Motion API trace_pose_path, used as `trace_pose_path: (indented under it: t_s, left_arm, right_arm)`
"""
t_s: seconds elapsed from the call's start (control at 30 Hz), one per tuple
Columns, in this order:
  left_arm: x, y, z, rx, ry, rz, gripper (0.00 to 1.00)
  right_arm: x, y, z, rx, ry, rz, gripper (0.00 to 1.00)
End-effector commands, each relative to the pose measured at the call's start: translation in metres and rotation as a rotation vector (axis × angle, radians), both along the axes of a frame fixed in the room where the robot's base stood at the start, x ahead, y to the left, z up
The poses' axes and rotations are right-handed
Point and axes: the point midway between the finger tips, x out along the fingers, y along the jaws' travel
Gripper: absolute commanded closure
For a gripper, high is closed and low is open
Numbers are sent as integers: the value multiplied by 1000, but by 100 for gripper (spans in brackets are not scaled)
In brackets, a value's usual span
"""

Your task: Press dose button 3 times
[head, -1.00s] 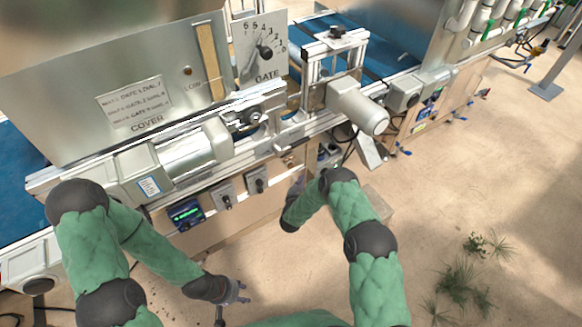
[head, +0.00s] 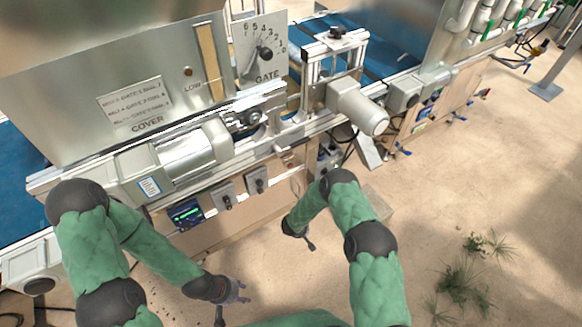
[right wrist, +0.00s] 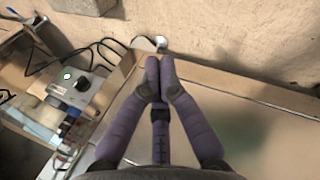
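A small grey box (right wrist: 85,85) with a pale green-white round button (right wrist: 68,77) on its face is at the left of the right wrist view. No label on it can be read. In the head view a grey box (head: 329,158) sits low on the machine's side, partly behind my right arm; its button is not clear there. My right gripper (right wrist: 160,66) has its purple-grey fingers together, empty, apart from the box. In the head view it hangs in front of the machine (head: 311,243). My left gripper (head: 232,303) is open and empty at the bottom, over the floor.
A small lit screen (head: 186,213) and two grey switch boxes (head: 227,195) sit on the machine's front panel. A grey motor (head: 357,105) juts out above the right arm. Dark cables (right wrist: 105,45) loop beside the button box.

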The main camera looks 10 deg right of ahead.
Motion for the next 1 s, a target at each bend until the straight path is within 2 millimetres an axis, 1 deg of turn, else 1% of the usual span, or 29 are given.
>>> trace_pose_path:
  t_s: [0.03, 0.1, 0.17, 0.2, 0.33, 0.4, 0.47, 0.5, 0.6, 0.67, 0.73, 0.8, 0.87, 0.97, 1.0]
  left_arm:
    - [0, 0, 1, 0, 0, 0, 60]
    - [0, 0, 1, 0, 0, 0, 60]
    - [0, 0, 1, 0, 0, 0, 60]
    - [0, 0, 1, 0, 0, 0, 60]
    - [0, 0, 2, 0, 0, 0, 60]
    - [0, 0, 2, 0, 0, 0, 60]
    - [0, 0, 2, 0, 0, 0, 60]
    - [0, 0, 3, 0, 0, 0, 60]
    - [0, 0, 3, 0, 0, 0, 60]
    - [0, 0, 3, 0, 0, 0, 60]
    - [0, 0, 4, 0, 0, 0, 60]
    - [0, 0, 4, 0, 0, 0, 60]
    - [0, 0, 4, 0, 0, 0, 60]
    - [0, 0, 5, 0, 0, 0, 60]
    - [0, 0, 5, 0, 0, 0, 60]
  right_arm:
    - [-13, 12, -8, 80, 35, -77, 100]
    - [-29, 31, -16, 194, 80, -191, 100]
    - [-41, 49, -21, 292, 114, -292, 100]
    - [-47, 61, -22, 358, 133, -361, 100]
    - [-58, 103, -22, 569, 182, -590, 100]
    - [-57, 124, -18, 683, 198, -716, 100]
    - [-54, 142, -13, 782, 206, -825, 100]
    - [-50, 152, -9, 846, 208, -898, 100]
    - [-34, 174, 4, 1007, 202, -1080, 100]
    - [-22, 184, 12, 1106, 189, -1188, 100]
    - [-5, 191, 23, 1219, 166, -1312, 100]
    - [14, 193, 34, 1334, 132, -1434, 100]
    - [30, 191, 44, 1430, 96, -1535, 100]
    - [58, 180, 61, 1595, 16, -1695, 100]
    - [69, 173, 68, 1660, -24, -1755, 100]
